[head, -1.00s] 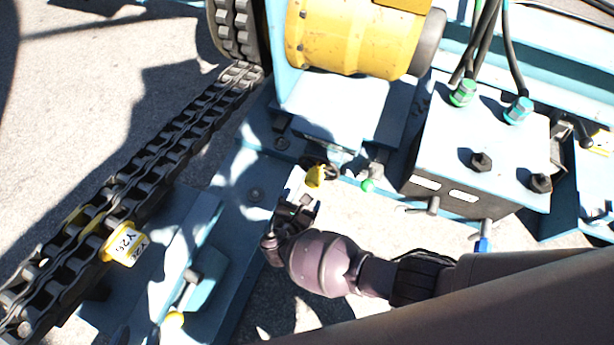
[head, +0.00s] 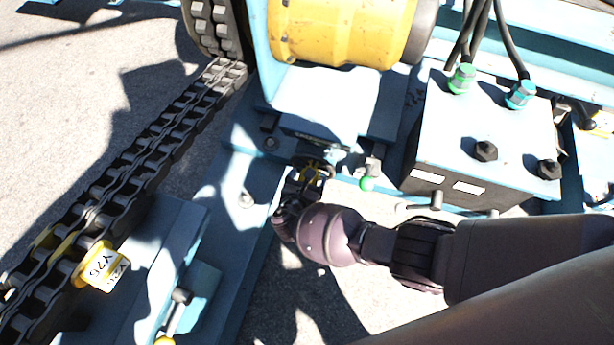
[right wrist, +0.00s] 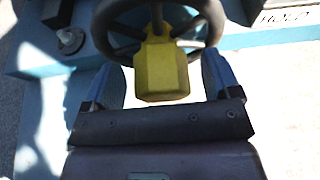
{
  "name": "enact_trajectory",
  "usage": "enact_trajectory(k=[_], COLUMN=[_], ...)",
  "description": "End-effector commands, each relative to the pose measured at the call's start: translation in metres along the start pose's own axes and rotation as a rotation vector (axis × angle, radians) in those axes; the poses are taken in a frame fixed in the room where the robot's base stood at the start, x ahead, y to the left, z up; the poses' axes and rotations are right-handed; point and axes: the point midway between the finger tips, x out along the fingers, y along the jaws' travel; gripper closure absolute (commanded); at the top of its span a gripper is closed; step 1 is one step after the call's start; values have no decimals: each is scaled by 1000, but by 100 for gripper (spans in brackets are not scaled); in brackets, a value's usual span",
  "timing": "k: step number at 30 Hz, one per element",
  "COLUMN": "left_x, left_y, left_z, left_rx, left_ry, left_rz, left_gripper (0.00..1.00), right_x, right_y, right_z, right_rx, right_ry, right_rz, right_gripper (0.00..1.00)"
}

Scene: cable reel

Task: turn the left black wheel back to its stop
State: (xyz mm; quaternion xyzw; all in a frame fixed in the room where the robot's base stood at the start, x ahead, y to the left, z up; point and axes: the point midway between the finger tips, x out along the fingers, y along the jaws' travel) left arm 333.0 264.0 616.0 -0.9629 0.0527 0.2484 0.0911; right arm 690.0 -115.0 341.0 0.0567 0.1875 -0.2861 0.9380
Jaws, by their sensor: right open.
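The black wheel (right wrist: 110,22) has a rim, spokes and a yellow block-shaped piece (right wrist: 161,66) at its middle, pointing toward my right wrist camera. In the head view the small wheel (head: 318,163) sits low on the blue frame below the yellow drum, partly hidden by my gripper. My right gripper (right wrist: 161,82) is open, its two fingers on either side of the yellow piece. Light gaps show beside the piece; I cannot tell whether either finger touches it. In the head view the right gripper (head: 297,187) is dark and shadowed at the wheel. My left gripper is not in view.
Farther right is a box (head: 480,135) with hoses. A heavy chain (head: 140,165) runs along the left, with a yellow tag (head: 100,268).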

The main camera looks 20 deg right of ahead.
Motion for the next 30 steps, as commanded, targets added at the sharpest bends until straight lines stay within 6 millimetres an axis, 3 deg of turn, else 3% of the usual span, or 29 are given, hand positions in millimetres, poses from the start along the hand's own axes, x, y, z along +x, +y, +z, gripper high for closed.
enact_trajectory(k=[11,24,30], left_x=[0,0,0], left_y=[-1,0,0], left_z=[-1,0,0], left_rx=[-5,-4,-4], left_ry=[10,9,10], left_rz=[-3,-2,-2], left_gripper=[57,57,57], right_x=[6,6,6], right_y=[0,0,0], right_z=[1,1,1], right_rx=[1,1,-9], right_ry=[-1,-1,0], right_rz=[0,0,-4], right_gripper=[17,82,85])
